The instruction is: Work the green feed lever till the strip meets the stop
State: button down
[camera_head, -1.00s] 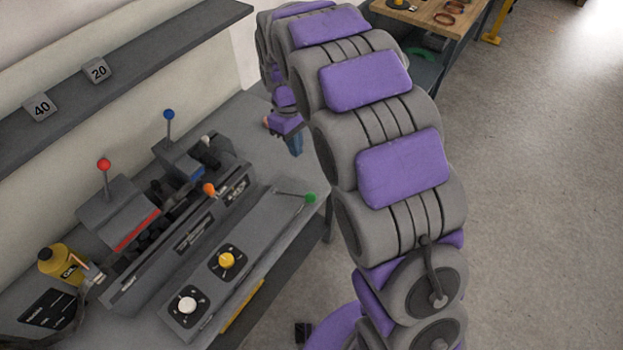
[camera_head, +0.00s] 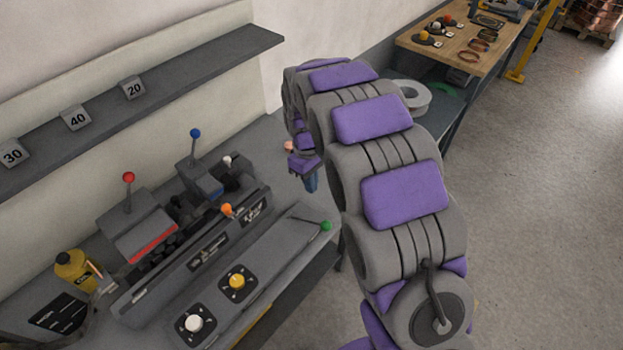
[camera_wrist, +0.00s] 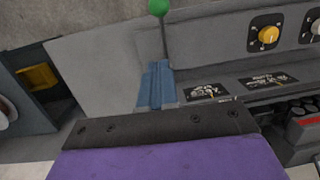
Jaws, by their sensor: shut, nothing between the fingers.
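The green feed lever (camera_head: 326,225) has a round green knob on a thin rod, at the right end of the grey control panel (camera_head: 270,262). Its knob also shows at the top of the wrist view (camera_wrist: 158,7), just beyond my fingertips. My gripper (camera_head: 311,184) has blue fingers and is above and beyond the lever in the head view. In the wrist view its blue fingers (camera_wrist: 155,86) are together and empty, pointing toward the lever's rod. I cannot tell whether they touch it. I cannot make out the strip or the stop.
The bench machine has a red-knobbed lever (camera_head: 129,178), a blue-knobbed lever (camera_head: 195,133) and an orange knob (camera_head: 227,209). Yellow (camera_head: 237,281) and white (camera_head: 194,324) dials sit on the panel. A yellow bottle (camera_head: 75,270) stands left. A shelf (camera_head: 205,68) holds numbered blocks.

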jog(key=s+d+f, duration=0.2)
jog(key=s+f, duration=0.1)
jog(key=f, duration=0.5)
jog(key=shift+d+b, duration=0.3)
jog(key=shift+b, duration=0.05)
jog(key=shift+s, duration=0.1)
